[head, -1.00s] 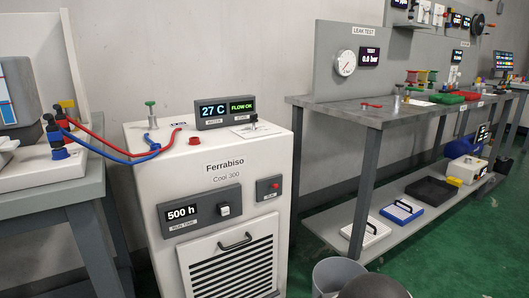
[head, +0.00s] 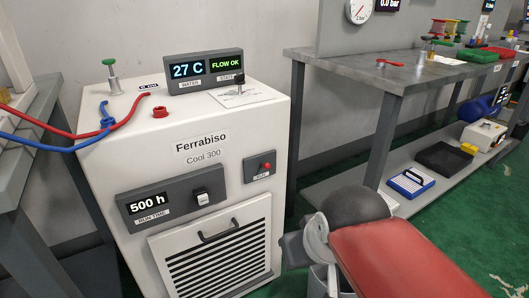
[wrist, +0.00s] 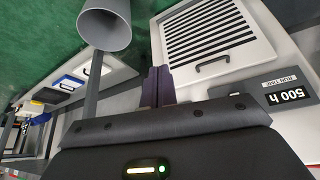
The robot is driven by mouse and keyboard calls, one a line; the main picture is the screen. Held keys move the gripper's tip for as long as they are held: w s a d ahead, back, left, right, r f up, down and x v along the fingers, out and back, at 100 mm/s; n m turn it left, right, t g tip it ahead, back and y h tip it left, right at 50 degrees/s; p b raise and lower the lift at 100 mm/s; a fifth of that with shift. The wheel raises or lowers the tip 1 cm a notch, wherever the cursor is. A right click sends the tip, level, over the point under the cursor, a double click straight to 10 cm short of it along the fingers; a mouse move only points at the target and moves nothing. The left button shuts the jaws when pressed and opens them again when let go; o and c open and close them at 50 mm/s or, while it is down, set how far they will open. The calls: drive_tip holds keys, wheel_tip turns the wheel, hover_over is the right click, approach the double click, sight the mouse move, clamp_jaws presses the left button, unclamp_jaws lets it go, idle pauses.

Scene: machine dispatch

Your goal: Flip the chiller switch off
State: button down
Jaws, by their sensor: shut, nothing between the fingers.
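The chiller (head: 203,130), a white cabinet marked Ferrabiso Cool 300, stands at centre left in the head view. Its front has a dark panel with a 500 h run-time display (head: 149,206) and a white rocker switch (head: 202,197) to the right of it. A small dark box with a red knob or lamp (head: 266,167) sits further right. The top display (head: 206,69) reads 27 C and FLOW OK. In the wrist view, which is upside down, my gripper (wrist: 157,85) is shut and empty in front of the chiller's lower front, apart from the switch.
The vent grille (head: 215,255) has a dark handle. Red and blue hoses (head: 107,120) cross the chiller's top left. A grey bin (wrist: 104,30) stands nearby on the green floor. A grey workbench (head: 400,75) with a lower shelf stands right.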

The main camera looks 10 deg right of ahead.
drive_tip(key=w+a+r+n+g+b, duration=0.1)
drive_tip(key=w+r, duration=0.4)
drive_tip(key=w, duration=0.2)
drive_tip(key=w+r+n+b, duration=0.1)
drive_tip(key=w+r+n, duration=0.1)
drive_tip(key=w+r, duration=0.4)
wheel_tip(320, 180, up, 2)
drive_tip(key=n+g+b, duration=0.1)
drive_tip(key=b, duration=0.1)
hover_over(265, 164)
drive_tip(key=s, duration=0.3)
drive_tip(key=shift+a+r, duration=0.1)
drive_tip(key=b+x, duration=0.2)
drive_tip(key=x, duration=0.8)
drive_tip(key=shift+b, duration=0.3)
